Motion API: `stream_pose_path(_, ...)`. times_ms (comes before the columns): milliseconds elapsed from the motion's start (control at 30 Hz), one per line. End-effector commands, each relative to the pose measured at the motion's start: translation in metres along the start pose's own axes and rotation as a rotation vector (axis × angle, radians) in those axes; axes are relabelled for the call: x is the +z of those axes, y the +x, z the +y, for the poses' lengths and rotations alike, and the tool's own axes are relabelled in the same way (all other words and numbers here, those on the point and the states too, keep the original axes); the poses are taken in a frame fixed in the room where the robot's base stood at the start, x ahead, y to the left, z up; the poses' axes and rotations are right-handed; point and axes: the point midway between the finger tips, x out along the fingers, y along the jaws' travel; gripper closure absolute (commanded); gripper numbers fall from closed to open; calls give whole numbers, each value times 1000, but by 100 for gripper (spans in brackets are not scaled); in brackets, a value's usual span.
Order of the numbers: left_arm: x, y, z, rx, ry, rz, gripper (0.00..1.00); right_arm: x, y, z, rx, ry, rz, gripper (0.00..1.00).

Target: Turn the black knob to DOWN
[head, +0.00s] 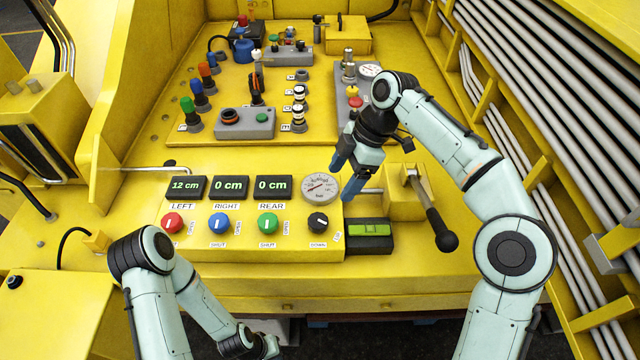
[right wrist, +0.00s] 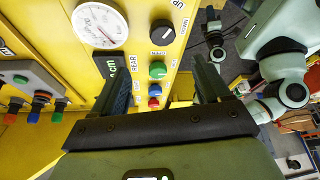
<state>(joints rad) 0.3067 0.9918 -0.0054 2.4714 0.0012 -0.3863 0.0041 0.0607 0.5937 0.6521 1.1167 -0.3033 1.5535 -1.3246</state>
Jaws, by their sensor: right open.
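The black knob (head: 318,222) is at the right end of the row of knobs on the yellow front panel. A DOWN label (head: 318,245) sits below it and another small label (head: 337,238) at its lower right. In the right wrist view the black knob (right wrist: 162,32) lies beyond the open fingers (right wrist: 163,66). My left arm is low at the left; its gripper (head: 268,346) is only partly visible and its jaws are unclear.
Red (head: 172,223), blue (head: 219,223) and green (head: 268,223) knobs stand left of the black one. A round gauge (head: 320,188) sits above it. A black-handled lever (head: 436,222) and a green-screened box (head: 369,230) are to the right.

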Motion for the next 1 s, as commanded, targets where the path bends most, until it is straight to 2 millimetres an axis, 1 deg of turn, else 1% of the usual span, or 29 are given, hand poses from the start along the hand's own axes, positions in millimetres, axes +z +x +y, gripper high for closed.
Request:
stream_pose_path(33, 4, 2, -2, -1, -2, -5, 100, 0, 3, -2, -3, 1, 1, 24)
stream_pose_path(167, 6, 4, -4, -3, -3, -9, 100, 1, 10, -2, -5, 2, 1, 24)
stream_pose_path(267, 9, 6, -5, -4, -4, -12, 100, 1, 24, -3, -8, 3, 1, 24)
stream_pose_path(367, 15, 11, -9, -6, -7, -19, 100, 2, 44, -4, -8, 3, 2, 24)
stream_pose_path(500, 24, 20, -16, -10, -11, -30, 100, 2, 76, -4, -9, 3, 2, 24)
stream_pose_path(700, 31, 28, -21, -13, -14, -38, 100, 1, 113, -3, -7, 1, 2, 24)
stream_pose_path(833, 33, 31, -23, -14, -15, -41, 100, 0, 127, -2, -4, 2, 2, 24)
stream_pose_path(1000, 34, 32, -23, -14, -15, -42, 100, 0, 136, -2, -2, 1, 1, 24)
